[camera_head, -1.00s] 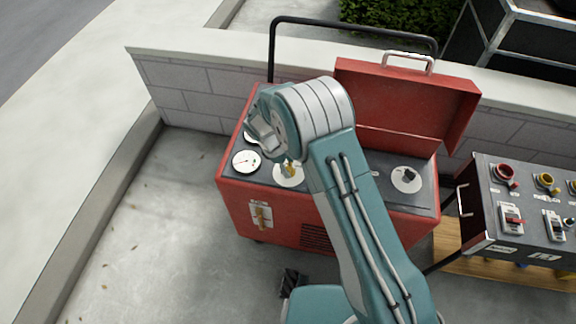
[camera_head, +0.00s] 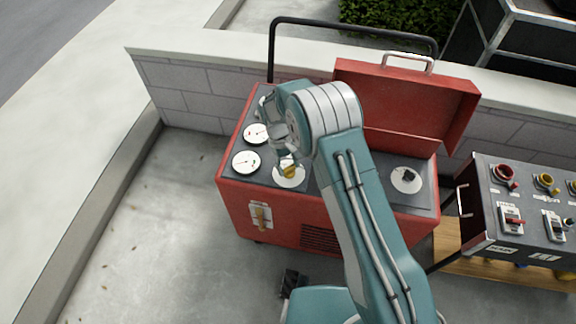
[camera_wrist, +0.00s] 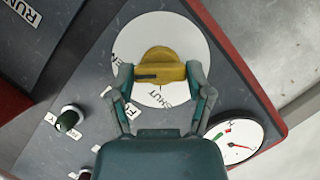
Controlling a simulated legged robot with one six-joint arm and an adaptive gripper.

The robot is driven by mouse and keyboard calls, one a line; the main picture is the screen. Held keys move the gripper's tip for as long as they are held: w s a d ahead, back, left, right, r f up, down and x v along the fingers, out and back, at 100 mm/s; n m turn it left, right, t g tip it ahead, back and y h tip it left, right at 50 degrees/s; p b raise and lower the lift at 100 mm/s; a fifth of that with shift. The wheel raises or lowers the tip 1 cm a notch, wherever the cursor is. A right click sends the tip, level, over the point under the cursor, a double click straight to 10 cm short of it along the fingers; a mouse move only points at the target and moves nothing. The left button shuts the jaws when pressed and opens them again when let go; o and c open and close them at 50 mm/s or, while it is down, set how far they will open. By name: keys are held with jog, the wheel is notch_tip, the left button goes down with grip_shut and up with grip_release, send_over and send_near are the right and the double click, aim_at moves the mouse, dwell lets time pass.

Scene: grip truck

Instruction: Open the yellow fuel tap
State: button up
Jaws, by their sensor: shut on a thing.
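The yellow fuel tap (camera_wrist: 160,65) sits on a round white dial in the wrist view, its bar lying across the picture. A dark line on it points left, towards lettering partly hidden by a finger. The word SHUT shows on the dial below the tap. My gripper (camera_wrist: 160,76) has one finger at each end of the tap and is shut on it. In the head view the tap (camera_head: 289,171) shows on the red generator's (camera_head: 275,205) grey top, just below my wrist, which hides part of the panel.
White gauges (camera_head: 246,162) lie left of the tap; a red-needled gauge (camera_wrist: 235,142) shows in the wrist view. The raised red lid (camera_head: 405,105) stands behind my arm. A black switch box (camera_head: 520,210) is at right.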

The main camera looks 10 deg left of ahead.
jog(key=shift+w+m, duration=0.1)
jog(key=shift+m, duration=0.3)
jog(key=o, duration=1.1)
jog(key=shift+a, duration=0.1)
jog(key=shift+o, duration=0.2)
jog(key=v, duration=1.1)
jog(key=shift+w+r, duration=0.25)
jog(key=shift+r, duration=0.1)
